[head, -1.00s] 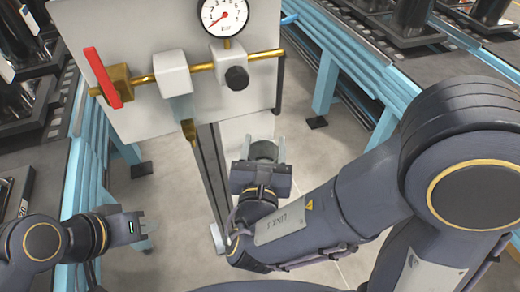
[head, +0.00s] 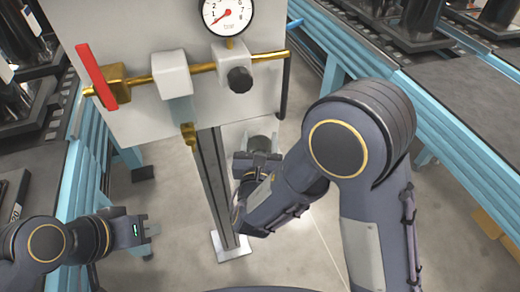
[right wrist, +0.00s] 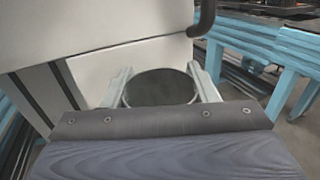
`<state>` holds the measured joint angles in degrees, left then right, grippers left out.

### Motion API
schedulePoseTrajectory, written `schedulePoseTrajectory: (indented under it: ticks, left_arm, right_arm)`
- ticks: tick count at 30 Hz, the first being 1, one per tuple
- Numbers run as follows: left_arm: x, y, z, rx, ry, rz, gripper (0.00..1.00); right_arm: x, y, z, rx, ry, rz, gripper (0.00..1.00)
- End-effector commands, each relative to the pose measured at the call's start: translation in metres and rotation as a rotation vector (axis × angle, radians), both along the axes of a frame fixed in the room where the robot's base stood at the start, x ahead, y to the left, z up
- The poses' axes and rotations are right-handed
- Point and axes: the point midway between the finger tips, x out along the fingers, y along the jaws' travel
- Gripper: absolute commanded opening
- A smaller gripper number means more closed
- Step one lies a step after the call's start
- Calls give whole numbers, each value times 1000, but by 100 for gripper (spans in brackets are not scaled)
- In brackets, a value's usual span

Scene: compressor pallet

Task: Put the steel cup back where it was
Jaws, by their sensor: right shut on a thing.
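The steel cup (head: 259,144) is a grey, round-mouthed cup held low in front of the gauge panel, to the right of the post. My right gripper (head: 260,150) is shut on it. In the right wrist view the cup (right wrist: 160,87) sits upright between the two fingers, its dark open mouth facing up; its lower body is hidden by the gripper. My left gripper (head: 150,232) is at the lower left, empty, its fingers apart, away from the cup.
The panel (head: 140,115) carries a pressure gauge (head: 228,14), a brass pipe (head: 203,68), a red lever (head: 97,75) and a black knob (head: 239,80). A grey post (head: 214,185) stands below it. Blue-framed conveyors (head: 430,110) flank both sides. Open floor (head: 290,240) lies between.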

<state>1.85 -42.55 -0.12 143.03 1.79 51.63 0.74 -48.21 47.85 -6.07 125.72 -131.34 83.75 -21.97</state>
Motion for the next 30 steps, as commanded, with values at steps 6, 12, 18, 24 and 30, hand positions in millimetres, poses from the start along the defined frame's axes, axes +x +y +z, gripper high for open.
schedulePoseTrajectory:
  ticks: [6, 12, 18, 24, 30]
  left_arm:
    - [0, 0, -3, 0, 0, 0, 0]
    - [0, 0, -3, 0, 0, 0, 0]
    - [0, 0, -4, 0, 0, 0, 0]
    - [0, 0, -7, 0, 0, 0, 0]
    - [0, 0, -7, 0, 0, 0, 0]
  right_arm:
    - [7, 0, -31, -4, 4, 0, 30]
    - [7, 0, -40, 1, 0, 0, 30]
    - [7, 0, -40, 1, 0, 0, 30]
    - [7, 0, -43, 1, 0, 0, 61]
    - [7, 0, -43, 0, 1, 0, 75]
